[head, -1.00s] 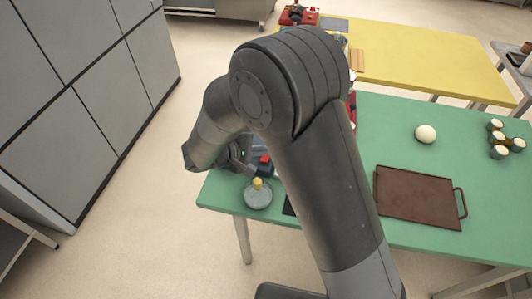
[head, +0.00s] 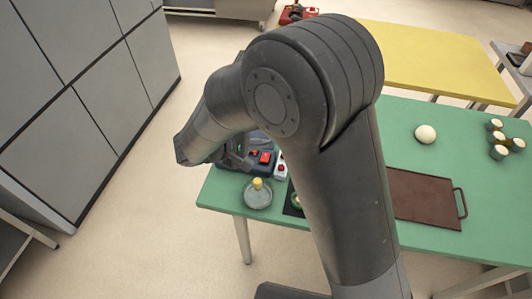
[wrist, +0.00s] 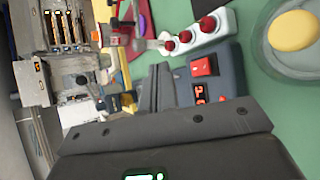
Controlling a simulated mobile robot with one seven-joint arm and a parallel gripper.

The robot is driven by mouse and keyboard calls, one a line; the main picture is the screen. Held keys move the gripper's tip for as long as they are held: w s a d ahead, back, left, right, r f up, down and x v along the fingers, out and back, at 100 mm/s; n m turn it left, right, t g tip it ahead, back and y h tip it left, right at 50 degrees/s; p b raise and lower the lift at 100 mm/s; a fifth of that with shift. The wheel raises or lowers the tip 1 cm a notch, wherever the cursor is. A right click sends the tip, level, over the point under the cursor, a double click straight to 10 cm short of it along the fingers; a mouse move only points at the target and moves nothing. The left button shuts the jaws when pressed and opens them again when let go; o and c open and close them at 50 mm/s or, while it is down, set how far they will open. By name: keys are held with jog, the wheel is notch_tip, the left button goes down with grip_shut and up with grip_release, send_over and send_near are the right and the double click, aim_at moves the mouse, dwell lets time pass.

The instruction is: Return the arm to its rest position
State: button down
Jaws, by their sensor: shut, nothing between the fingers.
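My arm rises through the middle of the head view and bends down to the left, over the left end of the green table (head: 455,120). My gripper (wrist: 158,72) is shut and empty in the wrist view, with its fingers together. In the head view it is mostly hidden behind my own arm. The fingers are beside a dark box with a red switch and a red display (wrist: 225,75); I cannot tell whether they touch it. The box also shows in the head view (head: 262,170).
A white strip with red buttons (wrist: 207,34) lies by the box. A glass vessel with a yellow top (head: 258,196) stands at the table's left corner. A brown tray (head: 425,197), a pale ball (head: 425,134) and several small jars (head: 498,152) are at right. Grey cabinets (head: 75,90) stand left.

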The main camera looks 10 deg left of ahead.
jog(key=s+d+r+m+g, duration=0.1)
jog(key=d+r+m+g, duration=0.15)
jog(key=d, duration=0.35)
jog(key=s+d+r+m+g+y, duration=0.1)
jog(key=d+r+m, duration=0.1)
jog(key=d+r, duration=0.3)
jog(key=s+d+r+m+g, duration=0.1)
jog(key=d+r+m+g, duration=0.1)
jog(key=d, duration=0.5)
jog(key=s+d+r+m+t+y, duration=0.2)
jog(key=s+d+r+m+y, duration=0.5)
jog(key=s+d, duration=0.4)
jog(key=shift+s+r+m, duration=0.15)
jog(key=shift+s+m, duration=0.4)
jog(key=shift+s, duration=0.4)
jog(key=c, duration=2.2)
grip_release()
jog(key=shift+d, duration=0.1)
